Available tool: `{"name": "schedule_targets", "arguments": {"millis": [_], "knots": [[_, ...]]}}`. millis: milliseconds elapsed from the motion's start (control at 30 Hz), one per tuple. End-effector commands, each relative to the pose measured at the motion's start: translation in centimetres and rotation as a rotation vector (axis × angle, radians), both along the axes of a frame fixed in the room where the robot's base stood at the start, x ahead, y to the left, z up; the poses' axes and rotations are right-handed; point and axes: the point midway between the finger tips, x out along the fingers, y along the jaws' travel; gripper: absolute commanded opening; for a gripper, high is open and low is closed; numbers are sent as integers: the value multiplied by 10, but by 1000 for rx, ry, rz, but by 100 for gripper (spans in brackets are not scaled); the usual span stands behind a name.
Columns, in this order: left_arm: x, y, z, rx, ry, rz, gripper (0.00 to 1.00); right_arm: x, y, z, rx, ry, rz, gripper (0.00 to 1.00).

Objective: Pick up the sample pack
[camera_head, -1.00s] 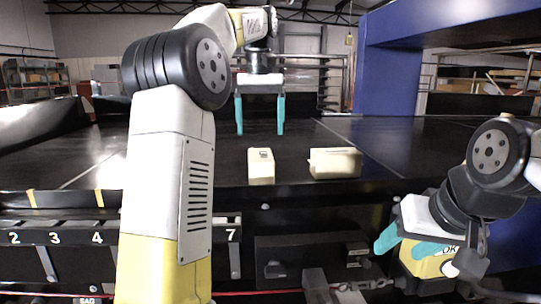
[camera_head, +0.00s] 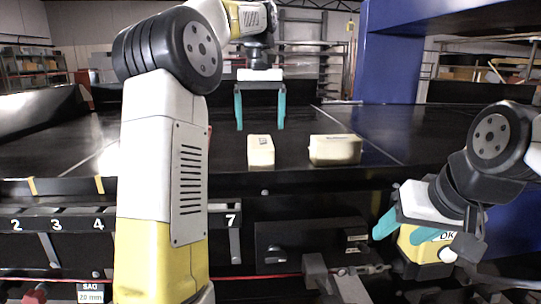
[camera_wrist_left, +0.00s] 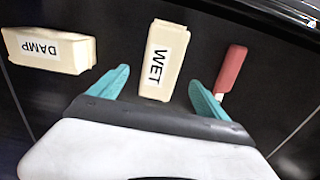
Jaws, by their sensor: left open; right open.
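Two cream sample packs lie on the black conveyor. The pack labelled WET (camera_head: 260,151) is on the left in the head view. In the left wrist view this WET pack (camera_wrist_left: 160,62) lies ahead, lined up with the gap between my fingers. The pack labelled DAMP (camera_head: 335,149) lies to its right in the head view; it also shows at the left in the left wrist view (camera_wrist_left: 48,51). My left gripper (camera_head: 260,127) is open, empty, pointing down, with its teal tips near the WET pack. Contact cannot be told. My right gripper (camera_head: 398,236) is open and empty at lower right.
A red bar-like object (camera_wrist_left: 231,69) lies beside the right-hand finger in the left wrist view. A numbered rail (camera_head: 60,224) runs along the conveyor's near side. A blue post (camera_head: 390,65) stands behind at right. The belt right of DAMP is clear.

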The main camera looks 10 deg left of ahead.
Motion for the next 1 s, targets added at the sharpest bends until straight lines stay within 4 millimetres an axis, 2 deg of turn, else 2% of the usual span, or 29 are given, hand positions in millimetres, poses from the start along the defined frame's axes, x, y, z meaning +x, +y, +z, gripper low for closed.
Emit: {"name": "schedule_targets", "arguments": {"millis": [267, 567, 867, 1000], "knots": [[-3, 0, -25, 0, 2, 0, 87, 0, 0, 0, 0, 0, 0, 54], [-6, 0, -66, 0, 2, 0, 87, 0, 0, 0, 0, 0, 0, 54], [-6, 0, -70, 0, 0, 0, 87, 0, 0, 0, 0, 0, 0, 54], [-6, 0, -70, 0, 0, 0, 60, 0, 0, 0, 0, 0, 0, 54]]}}
